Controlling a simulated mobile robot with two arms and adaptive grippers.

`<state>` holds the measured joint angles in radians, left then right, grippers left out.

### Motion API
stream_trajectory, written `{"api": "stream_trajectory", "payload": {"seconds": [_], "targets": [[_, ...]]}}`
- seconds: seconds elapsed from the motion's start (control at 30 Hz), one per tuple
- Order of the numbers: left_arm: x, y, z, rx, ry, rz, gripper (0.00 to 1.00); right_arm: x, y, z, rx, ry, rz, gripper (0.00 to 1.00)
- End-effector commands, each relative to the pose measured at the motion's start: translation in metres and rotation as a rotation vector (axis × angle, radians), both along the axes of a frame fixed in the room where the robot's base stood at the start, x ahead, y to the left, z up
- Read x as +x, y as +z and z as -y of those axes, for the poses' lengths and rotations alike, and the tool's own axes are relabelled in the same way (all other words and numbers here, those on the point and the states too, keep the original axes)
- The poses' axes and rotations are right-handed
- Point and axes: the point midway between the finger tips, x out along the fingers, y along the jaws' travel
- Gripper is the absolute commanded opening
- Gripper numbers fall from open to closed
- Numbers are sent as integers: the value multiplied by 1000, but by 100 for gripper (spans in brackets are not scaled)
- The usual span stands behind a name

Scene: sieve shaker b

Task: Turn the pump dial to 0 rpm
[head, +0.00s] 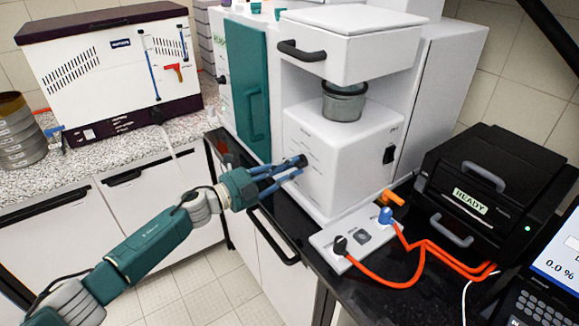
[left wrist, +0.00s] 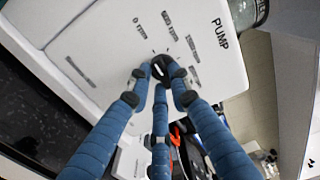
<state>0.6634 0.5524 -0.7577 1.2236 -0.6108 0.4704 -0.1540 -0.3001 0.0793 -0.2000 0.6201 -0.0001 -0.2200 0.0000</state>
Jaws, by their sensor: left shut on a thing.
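The pump dial (left wrist: 168,67) is a small black knob on the front of a white box, with the word PUMP printed near it in the left wrist view. Several small rpm labels are printed around it; one seems to read 0 rpm (left wrist: 139,27). A pale mark shows on the dial, but I cannot tell for sure which label it faces. My left gripper (head: 293,171) reaches the front of the white pump box (head: 345,150). Its blue, dark-tipped fingers are shut around the dial and partly hide it. My right gripper is not in view.
A metal cup (head: 344,103) stands on the pump box's ledge under an overhanging white head. A socket strip (head: 345,236) with orange cables lies to the right. A black machine labelled READY (head: 495,190) stands beyond it. A teal door (head: 246,90) is close at the left.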

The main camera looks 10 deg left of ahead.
Motion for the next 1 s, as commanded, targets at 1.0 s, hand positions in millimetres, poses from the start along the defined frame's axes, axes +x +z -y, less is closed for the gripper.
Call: {"api": "stream_trajectory", "payload": {"seconds": [1.0], "targets": [[-21, -3, -25, 1, 2, -5, 39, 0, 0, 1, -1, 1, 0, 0]]}}
